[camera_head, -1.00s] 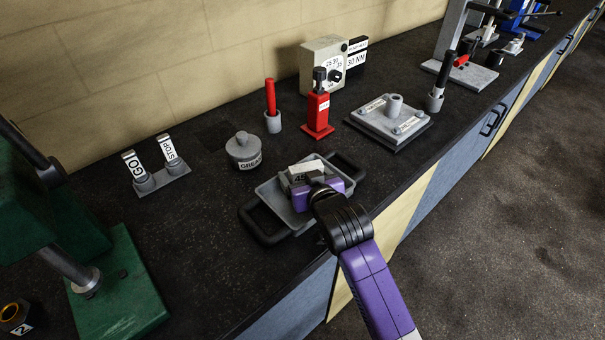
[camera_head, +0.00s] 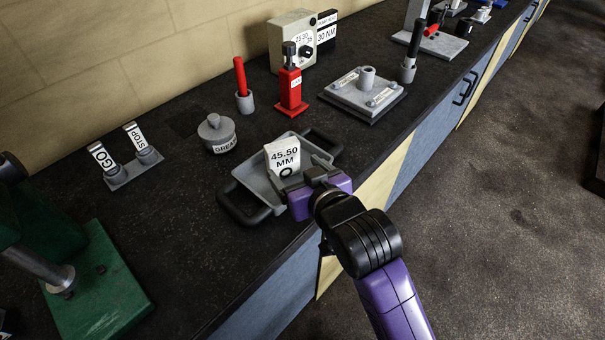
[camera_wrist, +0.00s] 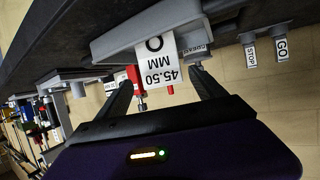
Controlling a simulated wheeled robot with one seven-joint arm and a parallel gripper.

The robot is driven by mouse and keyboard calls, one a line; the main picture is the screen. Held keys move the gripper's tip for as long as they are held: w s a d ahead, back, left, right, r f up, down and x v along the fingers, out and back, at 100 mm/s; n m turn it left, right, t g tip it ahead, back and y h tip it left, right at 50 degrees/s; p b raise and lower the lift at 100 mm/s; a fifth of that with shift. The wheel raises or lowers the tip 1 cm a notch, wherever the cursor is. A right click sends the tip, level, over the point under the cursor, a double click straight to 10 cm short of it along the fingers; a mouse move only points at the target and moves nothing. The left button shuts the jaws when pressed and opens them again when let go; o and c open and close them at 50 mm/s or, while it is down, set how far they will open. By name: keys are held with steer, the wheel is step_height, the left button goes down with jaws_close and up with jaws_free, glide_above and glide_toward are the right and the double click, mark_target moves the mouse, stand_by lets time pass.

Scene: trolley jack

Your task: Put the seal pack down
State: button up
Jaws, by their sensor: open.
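The seal pack (camera_head: 283,157) is a white packet marked "45.50 MM". It stands in the grey tray (camera_head: 250,178) with black handles, its label facing my gripper. My gripper (camera_head: 299,179) is at the tray's near right side, open and apart from the pack. In the wrist view the pack (camera_wrist: 158,66) shows upside down beyond the two spread fingers (camera_wrist: 160,88), with nothing between them. The pack's lower back is hidden.
A grease pot (camera_head: 217,133) stands behind the tray. A red jack (camera_head: 291,85) and a red-handled tool in a grey cup (camera_head: 243,95) stand farther back. A grey plate (camera_head: 362,95) lies to the right. GO and STOP switches (camera_head: 125,160) are at left. The bench's front edge is close.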

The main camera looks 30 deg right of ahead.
steer(key=shift+s, duration=0.2)
steer(key=s+a+f, duration=0.1)
steer(key=s+f, duration=0.3)
steer(key=s, duration=0.4)
steer(key=s+a+f, duration=0.1)
steer(key=s+f, duration=0.2)
steer(key=s, duration=0.6)
steer(key=s+r, duration=0.2)
steer(key=s, duration=0.7)
steer(key=s+d+r+t+y, duration=0.1)
steer(key=s+r, duration=0.1)
steer(key=s, duration=0.6)
steer(key=shift+s+r+n, duration=0.25)
steer(key=shift+s+n, duration=0.15)
steer(key=shift+d, duration=0.1)
